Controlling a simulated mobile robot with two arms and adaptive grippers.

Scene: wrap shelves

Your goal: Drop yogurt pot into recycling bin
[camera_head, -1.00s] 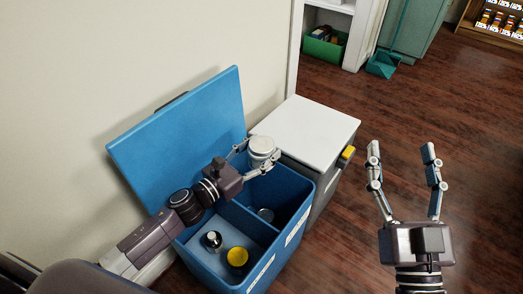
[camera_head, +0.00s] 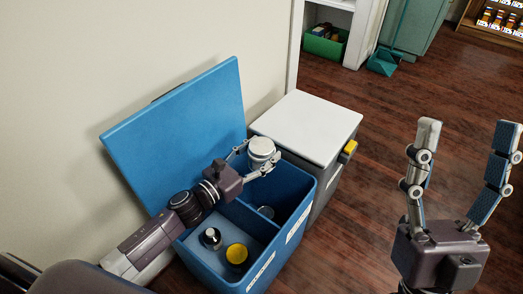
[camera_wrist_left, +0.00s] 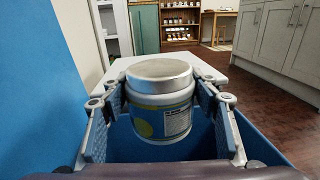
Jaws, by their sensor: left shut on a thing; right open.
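The yogurt pot (camera_head: 262,150) is a white, round container with a silvery top. It also shows in the left wrist view (camera_wrist_left: 161,98), upright, with a blue and yellow printed label. My left gripper (camera_head: 257,161) is shut on the pot, with its fingers on both sides of it. It holds the pot above the far compartment of the blue recycling bin (camera_head: 230,270), whose lid (camera_head: 185,125) stands open against the wall. My right gripper (camera_head: 459,150) is open and empty over the floor at the right.
The bin's near compartment holds a dark bottle (camera_head: 212,237) and a yellow-topped item (camera_head: 237,254); a round item (camera_head: 266,212) lies in the far one. A grey bin with a white lid (camera_head: 305,125) stands beside it. The wooden floor at the right is clear.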

